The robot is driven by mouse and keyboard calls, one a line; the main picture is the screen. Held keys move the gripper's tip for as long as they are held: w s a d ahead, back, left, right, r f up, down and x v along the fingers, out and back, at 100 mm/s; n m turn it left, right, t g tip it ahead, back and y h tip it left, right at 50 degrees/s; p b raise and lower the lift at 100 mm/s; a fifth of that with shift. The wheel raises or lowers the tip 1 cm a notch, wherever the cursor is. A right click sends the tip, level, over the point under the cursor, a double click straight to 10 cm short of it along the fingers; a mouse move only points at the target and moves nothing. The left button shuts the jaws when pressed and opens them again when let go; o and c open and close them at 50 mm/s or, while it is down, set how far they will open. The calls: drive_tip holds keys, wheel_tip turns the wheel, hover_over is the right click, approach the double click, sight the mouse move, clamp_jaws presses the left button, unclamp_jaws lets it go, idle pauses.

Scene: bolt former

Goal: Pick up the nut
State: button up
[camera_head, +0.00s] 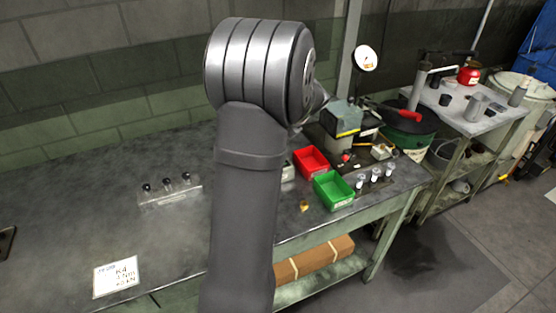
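A small brass-coloured piece (304,206) lies on the dark bench top, just left of the green bin (333,203). It looks like the nut, but it is too small to make out its shape. My own arm fills the middle of the view and hides part of the bench behind it. My gripper cannot be made out; the arm's end is turned away behind its large grey joint.
A red bin (311,163) stands behind the green one, with a machine (341,118) further back. Small posts (375,175) stand right of the green bin. A fixture with black knobs (170,192) and a white card (116,276) are on the left; bench between them is clear.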

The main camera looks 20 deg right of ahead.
idle(0.4)
drive_tip(key=c, duration=1.2)
drive_tip(key=shift+o, duration=0.2)
drive_tip(key=w+a+r+n+g+h, duration=0.1)
drive_tip(key=a+r+n+g+h, duration=0.5)
drive_tip(key=a+r+n, duration=0.85)
drive_tip(key=shift+w+d+f+n+t+h, duration=0.15)
drive_tip(key=shift+w+d+f+n+h, duration=0.15)
drive_tip(key=shift+d+f, duration=1.95)
drive_tip(key=shift+w+d+f+n+t+h, duration=0.25)
drive_tip(key=shift+d+f, duration=0.85)
drive_tip(key=shift+f, duration=2.3)
drive_tip(key=shift+w+d+f+n+h, duration=0.15)
drive_tip(key=shift+w+d+f+n, duration=0.25)
drive_tip(key=shift+d+f, duration=1.85)
